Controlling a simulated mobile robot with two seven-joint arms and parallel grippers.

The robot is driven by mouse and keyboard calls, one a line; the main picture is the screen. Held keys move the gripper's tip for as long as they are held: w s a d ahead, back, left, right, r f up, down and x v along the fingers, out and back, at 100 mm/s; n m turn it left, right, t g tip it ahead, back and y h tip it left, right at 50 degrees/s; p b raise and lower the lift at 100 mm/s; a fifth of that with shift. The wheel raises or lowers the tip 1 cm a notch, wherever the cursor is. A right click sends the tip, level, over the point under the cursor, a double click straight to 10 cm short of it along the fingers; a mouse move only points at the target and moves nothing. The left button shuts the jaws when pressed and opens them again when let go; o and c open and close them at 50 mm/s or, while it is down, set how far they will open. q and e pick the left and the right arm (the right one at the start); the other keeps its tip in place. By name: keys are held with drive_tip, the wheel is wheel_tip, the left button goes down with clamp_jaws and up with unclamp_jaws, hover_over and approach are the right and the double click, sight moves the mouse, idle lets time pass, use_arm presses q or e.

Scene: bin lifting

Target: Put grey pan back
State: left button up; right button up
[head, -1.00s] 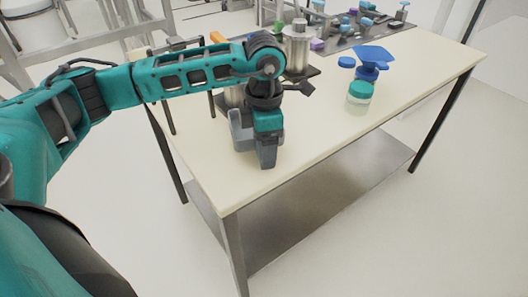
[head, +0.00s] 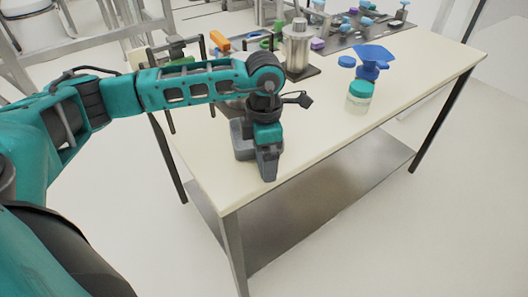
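My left gripper (head: 257,158) hangs low over the near left part of the cream table (head: 340,135), pointing down. Its teal body and grey finger parts show, but the gap between the fingertips is not clear. A grey angular shape (head: 241,140) is at its left side; I cannot tell whether this is a finger or part of a grey pan. No grey pan can be made out for certain, and my arm hides part of the table behind it. My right gripper is not in view.
A metal cylinder (head: 297,48) stands on a dark base behind my arm. A jar with a teal lid (head: 360,97), a blue scoop-like item (head: 372,58) and a blue lid (head: 347,61) stand to the right. The table's front middle is clear.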

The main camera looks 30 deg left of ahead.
use_arm(q)
wheel_tip(320, 180, up, 12)
drive_tip(key=s+d+f+g+h, duration=0.1)
drive_tip(key=s+d+f+h, duration=0.2)
drive_tip(key=d, duration=0.5)
drive_tip(key=s+d+f+g+h, duration=0.1)
drive_tip(key=s+d+g+h, duration=0.1)
drive_tip(key=d+h, duration=0.4)
drive_tip(key=d+r+n+t+h, duration=0.4)
drive_tip(key=d+r+n+h, duration=0.2)
drive_tip(key=d+n+h, duration=0.4)
drive_tip(key=w+a+f+n+t+y, duration=0.2)
drive_tip(key=a+f+n+t+y, duration=0.5)
drive_tip(key=n, duration=0.5)
drive_tip(key=w+a+f+n+t+y, duration=0.25)
drive_tip(key=f+n+t, duration=0.25)
drive_tip(key=n+t, duration=0.5)
drive_tip(key=s+a+f+n+g+y, duration=0.3)
drive_tip(key=s+f+n, duration=0.2)
drive_tip(key=f, duration=0.4)
drive_tip(key=s+a+f+n+g+y, duration=0.4)
drive_tip(key=s+f, duration=0.3)
drive_tip(key=f, duration=0.2)
drive_tip(key=shift+f+n, duration=0.35)
drive_tip(key=shift+n, duration=0.35)
